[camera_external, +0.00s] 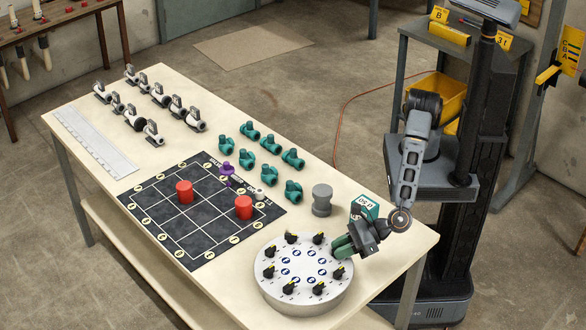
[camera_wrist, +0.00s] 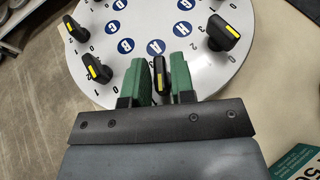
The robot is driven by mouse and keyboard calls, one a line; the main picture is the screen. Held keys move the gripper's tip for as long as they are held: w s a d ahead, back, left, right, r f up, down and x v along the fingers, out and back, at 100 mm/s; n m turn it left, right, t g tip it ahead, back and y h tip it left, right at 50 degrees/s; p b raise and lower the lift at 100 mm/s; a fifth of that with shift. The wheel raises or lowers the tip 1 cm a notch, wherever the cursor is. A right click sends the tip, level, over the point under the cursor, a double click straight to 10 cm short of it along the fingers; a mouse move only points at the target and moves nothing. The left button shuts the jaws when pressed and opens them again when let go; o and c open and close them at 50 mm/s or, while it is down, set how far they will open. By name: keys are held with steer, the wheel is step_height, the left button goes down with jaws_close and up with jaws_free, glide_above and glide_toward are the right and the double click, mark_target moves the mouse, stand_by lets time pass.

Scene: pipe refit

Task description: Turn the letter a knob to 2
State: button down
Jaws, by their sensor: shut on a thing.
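The round white dial plate (camera_external: 303,300) stands at the near right end of the table, with black knobs around its rim and blue letter discs inside. My gripper (camera_external: 342,246) reaches over its right rim from the right. In the wrist view, its two green fingers (camera_wrist: 162,75) are shut on one black knob (camera_wrist: 157,73), one finger on each side. The numbers beside this knob are mostly hidden by the fingers.
Neighbouring knobs stand close on the left (camera_wrist: 97,67) and right (camera_wrist: 222,33). A black grid board (camera_external: 205,225) with red cylinders and several teal valves (camera_external: 293,191) lie farther left.

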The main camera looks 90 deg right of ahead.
steer(key=m+h, duration=0.1)
steer(key=m+h+b, duration=0.1)
steer(key=m+h, duration=0.2)
steer(key=h, duration=0.1)
steer(key=shift+a+f+m, duration=0.15)
steer(key=shift+a+m, duration=0.1)
steer(key=shift+m, duration=0.05)
steer(key=shift+m+h+b, duration=0.55)
steer(key=shift+m+h, duration=0.35)
steer(key=shift+h, duration=0.3)
steer(key=shift+w+r+m+g+h+b, duration=0.1)
steer(key=shift+r+m+g+h+b, duration=0.1)
steer(key=shift+m+h, duration=0.3)
steer(key=shift+r+m+g+h+b, duration=0.1)
steer(key=shift+m+g+h+b, duration=0.1)
steer(key=shift+m+h, duration=0.25)
steer(key=c, duration=1.2)
jaws_free()
steer(key=shift+f, duration=0.1)
steer(key=shift+o, duration=0.2)
